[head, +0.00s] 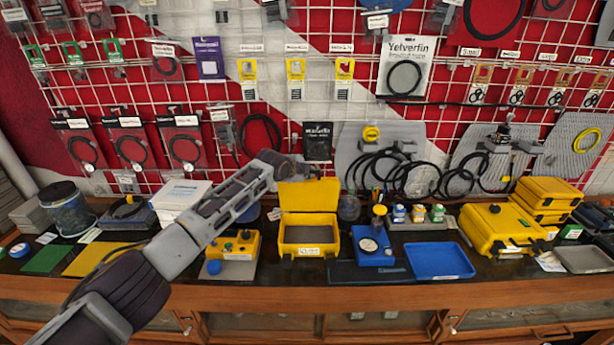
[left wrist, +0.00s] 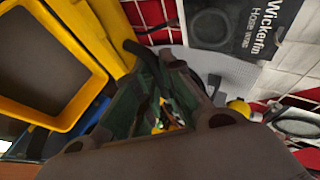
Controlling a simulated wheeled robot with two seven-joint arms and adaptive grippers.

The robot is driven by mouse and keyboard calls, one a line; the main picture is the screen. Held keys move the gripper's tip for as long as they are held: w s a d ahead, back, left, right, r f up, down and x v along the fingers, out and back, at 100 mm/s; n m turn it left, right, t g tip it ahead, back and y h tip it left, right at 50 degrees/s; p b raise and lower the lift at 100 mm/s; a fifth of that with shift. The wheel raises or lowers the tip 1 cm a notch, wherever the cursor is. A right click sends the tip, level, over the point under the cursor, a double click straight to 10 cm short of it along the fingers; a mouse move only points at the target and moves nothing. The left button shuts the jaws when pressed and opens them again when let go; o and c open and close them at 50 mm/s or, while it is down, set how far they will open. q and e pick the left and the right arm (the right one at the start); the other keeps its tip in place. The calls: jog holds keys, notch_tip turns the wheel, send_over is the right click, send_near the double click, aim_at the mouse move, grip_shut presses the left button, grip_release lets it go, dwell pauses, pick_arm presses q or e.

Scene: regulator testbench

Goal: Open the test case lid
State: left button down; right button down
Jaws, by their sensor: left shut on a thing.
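The yellow test case (head: 309,252) stands on the bench, with a grey lining in its base. Its yellow lid (head: 309,196) is raised, standing roughly upright behind the base. My left gripper (head: 305,168) is at the top edge of the lid and shut on it. In the left wrist view the case (left wrist: 78,108) fills the left side, and the lid (left wrist: 98,32) runs up beside my left gripper (left wrist: 160,85). The exact contact between fingers and lid is hard to make out. My right gripper is not in view.
A yellow control box (head: 233,246) is left of the case, and a blue gauge box (head: 372,246) is right of it. A blue tray (head: 439,261) lies farther right, near several closed yellow cases (head: 500,230). A wire grid with hanging goods rises behind.

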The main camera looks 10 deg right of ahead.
pick_arm(q)
jog(key=shift+w+d+r+g+b, duration=0.25)
jog(key=shift+w+r+b, duration=0.2)
jog(key=shift+w, duration=0.55)
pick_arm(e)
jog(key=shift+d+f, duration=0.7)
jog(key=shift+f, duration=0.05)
pick_arm(q)
jog(key=shift+w+g+b, duration=0.25)
jog(key=shift+b, duration=0.15)
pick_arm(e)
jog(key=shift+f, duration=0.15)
pick_arm(q)
jog(key=shift+w+d, duration=0.1)
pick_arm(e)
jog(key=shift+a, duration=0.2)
pick_arm(q)
jog(key=c, duration=1.5)
grip_release()
jog(key=shift+f, duration=0.15)
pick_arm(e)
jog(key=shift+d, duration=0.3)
pick_arm(q)
jog(key=shift+s+a, duration=0.3)
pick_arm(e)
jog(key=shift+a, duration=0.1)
